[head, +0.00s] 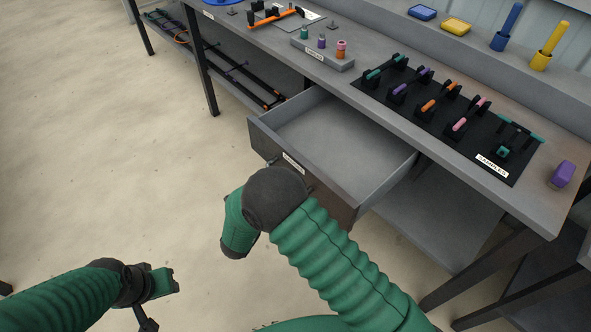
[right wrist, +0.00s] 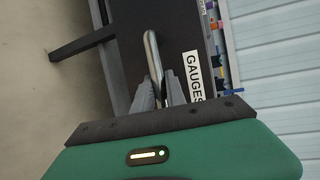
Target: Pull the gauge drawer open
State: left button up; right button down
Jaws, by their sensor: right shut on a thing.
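The gauge drawer (head: 345,140) stands pulled out from under the bench top in the head view, and its inside looks empty. A label reading GAUGES (right wrist: 193,78) is on its dark front in the right wrist view. My right gripper (right wrist: 158,85) is shut on the metal drawer handle (right wrist: 151,50) there. In the head view my right wrist and forearm cover the handle's gripped part and some of the drawer front. My left gripper (head: 160,302) is open and empty over the floor at the lower left, away from the drawer.
The bench top (head: 420,128) carries a black rack labelled SAMPLES (head: 492,165) with several coloured pieces and a grey block with plugs (head: 322,52). A purple block (head: 562,173) lies near the right edge. A lower shelf (head: 440,225) is below.

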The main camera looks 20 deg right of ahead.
jog(key=shift+s+a+f, duration=0.2)
jog(key=shift+s+a, duration=0.1)
jog(key=shift+a, duration=0.1)
jog(key=c, duration=1.4)
grip_release()
jog(key=shift+w, duration=0.1)
jog(key=shift+o, duration=0.2)
jog(key=shift+r, duration=0.1)
